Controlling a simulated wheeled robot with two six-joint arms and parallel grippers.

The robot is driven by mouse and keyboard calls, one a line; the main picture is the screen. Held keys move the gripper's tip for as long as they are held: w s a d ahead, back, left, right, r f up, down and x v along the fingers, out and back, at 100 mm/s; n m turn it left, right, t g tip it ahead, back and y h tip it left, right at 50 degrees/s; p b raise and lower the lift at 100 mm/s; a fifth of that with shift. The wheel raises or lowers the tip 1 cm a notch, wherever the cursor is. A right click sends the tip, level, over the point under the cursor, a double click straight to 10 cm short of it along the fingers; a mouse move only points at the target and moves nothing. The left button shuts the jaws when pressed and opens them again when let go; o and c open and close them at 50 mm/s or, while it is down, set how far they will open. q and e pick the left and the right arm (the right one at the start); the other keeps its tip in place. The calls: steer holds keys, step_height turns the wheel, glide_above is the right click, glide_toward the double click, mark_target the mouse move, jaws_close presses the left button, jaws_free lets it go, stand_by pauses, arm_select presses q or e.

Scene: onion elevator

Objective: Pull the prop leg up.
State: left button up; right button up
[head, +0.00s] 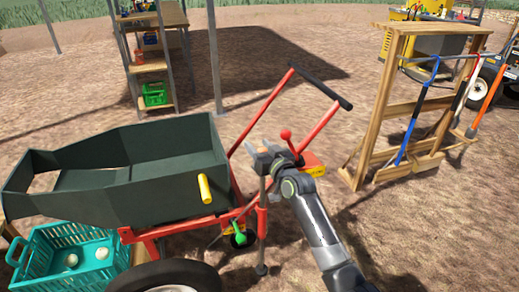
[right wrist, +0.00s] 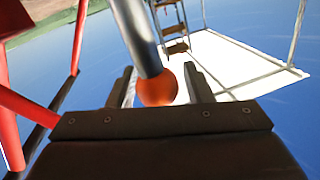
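My right gripper (head: 262,158) is at the leg's upper end. In the right wrist view, a grey metal rod (right wrist: 137,35) ending in an orange ball (right wrist: 158,90) lies between my right gripper's fingers (right wrist: 160,85). Gaps show on both sides of the ball, so the fingers look open around it. My left gripper is not in view.
A red lever with a ball knob (head: 286,134) stands close to my right gripper. Red cart handles (head: 330,120) rise behind it. A teal crate (head: 50,262) with several onions is at lower left. A wooden tool rack (head: 388,95) stands right; bare ground lies between.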

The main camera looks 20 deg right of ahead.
steer(key=shift+o, duration=0.4)
steer(key=shift+f, duration=0.2)
steer(key=shift+s, duration=0.25)
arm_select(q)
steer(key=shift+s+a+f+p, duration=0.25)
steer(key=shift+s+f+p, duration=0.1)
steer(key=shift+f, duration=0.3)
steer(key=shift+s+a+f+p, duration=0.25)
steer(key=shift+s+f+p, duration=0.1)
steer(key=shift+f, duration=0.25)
arm_select(e)
steer(key=v, duration=1.7)
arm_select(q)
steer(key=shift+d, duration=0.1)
arm_select(e)
steer(key=shift+d, duration=0.1)
